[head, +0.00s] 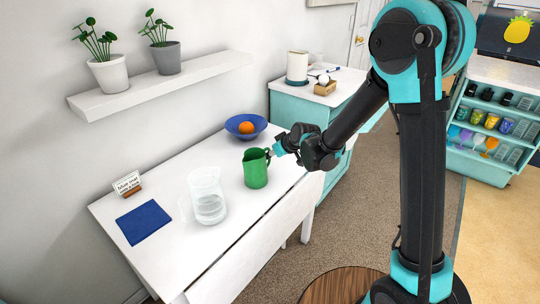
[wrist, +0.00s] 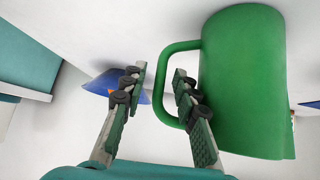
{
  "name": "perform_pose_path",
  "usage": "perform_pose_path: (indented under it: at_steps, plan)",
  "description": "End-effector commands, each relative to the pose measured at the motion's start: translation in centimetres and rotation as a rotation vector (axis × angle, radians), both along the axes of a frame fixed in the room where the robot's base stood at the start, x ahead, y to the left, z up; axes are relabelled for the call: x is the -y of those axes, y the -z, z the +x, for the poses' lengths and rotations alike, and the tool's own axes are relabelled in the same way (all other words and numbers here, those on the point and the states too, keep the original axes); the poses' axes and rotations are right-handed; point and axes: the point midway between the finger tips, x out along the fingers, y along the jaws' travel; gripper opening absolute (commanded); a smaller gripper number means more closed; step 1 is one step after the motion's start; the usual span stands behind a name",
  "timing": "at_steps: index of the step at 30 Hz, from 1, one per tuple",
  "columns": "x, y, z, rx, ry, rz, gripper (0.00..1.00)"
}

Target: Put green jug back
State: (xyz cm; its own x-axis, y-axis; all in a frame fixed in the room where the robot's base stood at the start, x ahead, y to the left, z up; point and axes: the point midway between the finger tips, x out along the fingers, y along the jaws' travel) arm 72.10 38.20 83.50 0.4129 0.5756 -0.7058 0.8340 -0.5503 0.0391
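The green jug (head: 256,168) stands upright on the white table (head: 165,245), with its handle toward my gripper. In the wrist view, the jug (wrist: 243,85) fills the right side. My gripper (head: 277,150) is at the handle side of the jug. In the wrist view, my gripper (wrist: 159,75) is open, and the handle's outer bar (wrist: 158,85) lies between its two fingers. The right finger appears within the handle loop, close to the jug's body. I cannot tell whether either finger touches the handle.
A blue mat (head: 144,222) lies by a small sign (head: 127,184) reading partly "blue mat". A clear pitcher (head: 207,196) stands left of the jug. A blue bowl (head: 233,131) with an orange (head: 246,128) sits behind it. A shelf (head: 160,86) with two plants hangs above.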

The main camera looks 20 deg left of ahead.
Motion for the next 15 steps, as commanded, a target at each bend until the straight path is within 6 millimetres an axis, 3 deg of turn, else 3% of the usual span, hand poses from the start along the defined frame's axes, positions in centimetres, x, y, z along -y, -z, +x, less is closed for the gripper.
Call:
perform_pose_path:
  at_steps: [8,15]
  plan:
    - [0.0,-0.3,0.0,0.0,0.0,0.0,0.29]
    - [1.5,-2.0,-1.0,0.001,0.001,0.0,0.29]
